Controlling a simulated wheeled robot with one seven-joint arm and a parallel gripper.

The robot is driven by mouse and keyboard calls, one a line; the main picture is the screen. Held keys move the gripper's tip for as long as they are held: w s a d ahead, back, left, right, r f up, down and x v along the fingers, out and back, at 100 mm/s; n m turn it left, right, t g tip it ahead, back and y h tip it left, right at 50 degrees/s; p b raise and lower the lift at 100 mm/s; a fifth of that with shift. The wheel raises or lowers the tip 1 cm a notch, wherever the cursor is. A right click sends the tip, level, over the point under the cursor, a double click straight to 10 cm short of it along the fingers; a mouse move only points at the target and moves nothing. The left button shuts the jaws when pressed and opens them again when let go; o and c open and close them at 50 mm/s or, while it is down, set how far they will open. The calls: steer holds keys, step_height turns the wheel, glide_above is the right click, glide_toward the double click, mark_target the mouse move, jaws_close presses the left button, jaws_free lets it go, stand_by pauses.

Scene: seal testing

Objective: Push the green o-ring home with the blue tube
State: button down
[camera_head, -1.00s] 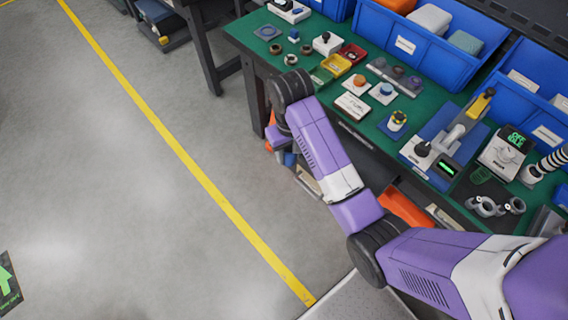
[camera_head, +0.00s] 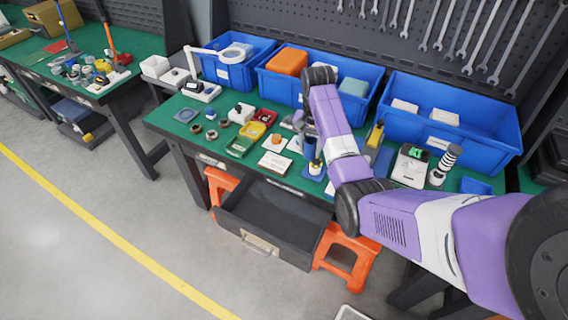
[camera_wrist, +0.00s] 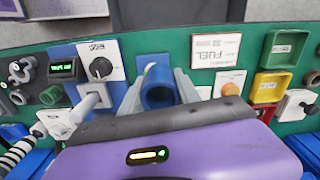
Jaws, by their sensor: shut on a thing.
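My gripper (camera_wrist: 160,88) is shut on the blue tube (camera_wrist: 158,98), with one finger on each side of it. The wrist view looks into the tube's open end. In the head view, the tube (camera_head: 310,148) hangs upright below my gripper (camera_head: 305,130), over the bench. I cannot tell whether tube and post touch. I cannot make out the green o-ring; the tube and fingers may hide it.
A tester with a green display (camera_head: 411,166) and a striped cylinder (camera_head: 445,164) stand right of the arm. Small yellow (camera_head: 252,131), red and green trays lie left. Blue bins (camera_head: 460,145) line the back. An open dark drawer (camera_head: 262,222) juts out in front.

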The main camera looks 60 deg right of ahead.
mark_target(316, 161)
steer(key=d+m, duration=0.1)
steer(key=s+d, duration=0.1)
steer(key=shift+s+d+r+m, duration=0.2)
steer(key=shift+s+d+m, duration=0.1)
steer(key=shift+d+m, duration=0.1)
steer(key=shift+a+f+b, duration=0.1)
steer(key=shift+f+b, duration=0.25)
steer(key=shift+f, duration=1.7)
steer(key=shift+f+b, duration=0.65)
steer(key=shift+f, duration=0.5)
steer(key=shift+r, duration=0.1)
steer(key=shift+r+p, duration=1.25)
steer(key=shift+r, duration=1.4)
